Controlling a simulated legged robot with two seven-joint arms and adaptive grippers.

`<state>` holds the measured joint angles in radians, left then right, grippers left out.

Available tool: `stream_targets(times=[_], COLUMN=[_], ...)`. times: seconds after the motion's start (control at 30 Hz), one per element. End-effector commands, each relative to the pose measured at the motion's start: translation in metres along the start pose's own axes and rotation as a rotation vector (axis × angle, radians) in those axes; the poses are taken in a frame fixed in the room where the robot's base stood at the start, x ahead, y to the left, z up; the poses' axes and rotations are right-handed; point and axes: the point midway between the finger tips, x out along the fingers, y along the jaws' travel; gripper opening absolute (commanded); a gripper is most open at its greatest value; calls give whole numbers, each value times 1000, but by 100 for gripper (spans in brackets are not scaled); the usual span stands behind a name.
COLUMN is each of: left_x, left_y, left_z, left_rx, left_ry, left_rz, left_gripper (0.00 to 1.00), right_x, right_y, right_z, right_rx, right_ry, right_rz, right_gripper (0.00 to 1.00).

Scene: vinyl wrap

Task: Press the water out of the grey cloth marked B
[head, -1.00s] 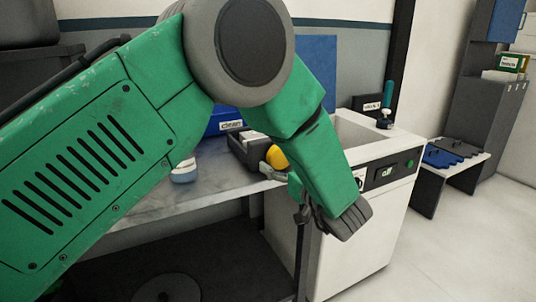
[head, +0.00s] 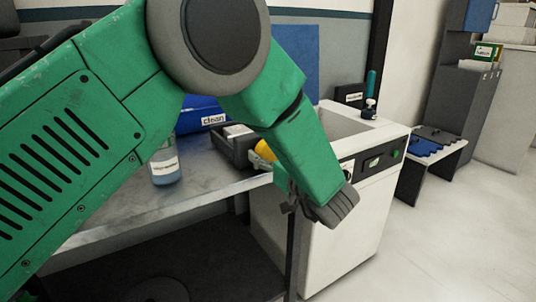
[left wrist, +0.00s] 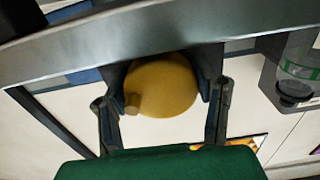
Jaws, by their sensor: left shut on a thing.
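My left gripper (left wrist: 160,88) is shut on a yellow round thing with a small stub, which fills the space between its two dark fingers in the left wrist view. In the head view part of the yellow thing (head: 266,150) shows beside my green left forearm, near the table's front edge; the rest is hidden by the arm. I see no grey cloth and no mark B in either view. My right gripper is in neither view.
A labelled bottle (head: 165,166) stands on the grey table (head: 110,208). Behind are a dark box (head: 232,150) and a blue bin marked clean (head: 203,113). A white sink cabinet (head: 350,238) stands right of the table, a low bench (head: 448,157) farther right. Open floor lies at right.

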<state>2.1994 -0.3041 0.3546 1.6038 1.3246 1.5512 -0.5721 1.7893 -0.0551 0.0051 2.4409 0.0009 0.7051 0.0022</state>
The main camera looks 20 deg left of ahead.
Motion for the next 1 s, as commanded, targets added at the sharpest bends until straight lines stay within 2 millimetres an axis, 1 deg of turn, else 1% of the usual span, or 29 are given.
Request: stream_targets(times=[0.03,0.17,0.27,0.37,0.5,0.6,0.7,1.0], left_x=[2,1,0,-1,-2,-2,-3,-4], left_y=[-2,-2,-2,-1,0,0,0,0], left_z=[1,1,0,0,0,0,1,3], left_rx=[3,1,-38,-137,-311,-410,-470,-492], left_ry=[-1,-1,-2,-4,-5,-4,-3,-4], left_rz=[-7,-7,-6,-5,-4,-4,-4,-2], left_gripper=[24,25,24,24,24,24,24,24], right_x=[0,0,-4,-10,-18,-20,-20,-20], right_y=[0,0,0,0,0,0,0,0], right_z=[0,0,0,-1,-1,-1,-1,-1], right_rx=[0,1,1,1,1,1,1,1], right_ry=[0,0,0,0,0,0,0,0], right_rz=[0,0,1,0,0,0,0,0], right_gripper=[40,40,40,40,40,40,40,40])
